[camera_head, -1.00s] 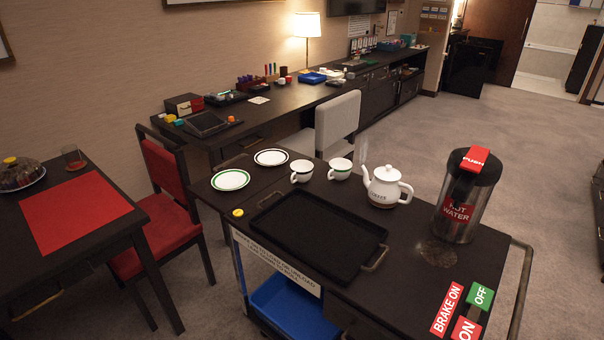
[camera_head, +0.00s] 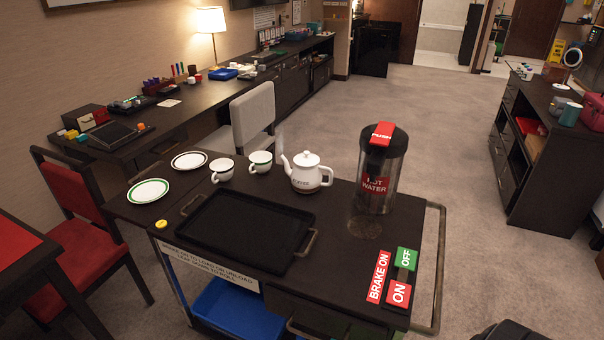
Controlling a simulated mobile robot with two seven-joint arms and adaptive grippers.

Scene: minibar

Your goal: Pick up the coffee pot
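The white coffee pot (camera_head: 305,173) stands upright on the dark cart top (camera_head: 338,262), behind the black tray. Its spout points left and its handle is on the right. Faint steam rises near the spout. Lettering shows on its front. Nothing touches the pot. Neither of my grippers is in view.
The hot water dispenser (camera_head: 381,170) stands right of the pot. Two cups (camera_head: 222,170) (camera_head: 260,162) and two plates (camera_head: 148,191) (camera_head: 188,160) stand to the left. The black tray (camera_head: 246,228) lies in front. A metal rail (camera_head: 441,262) edges the cart's right side. Carpet is clear beyond.

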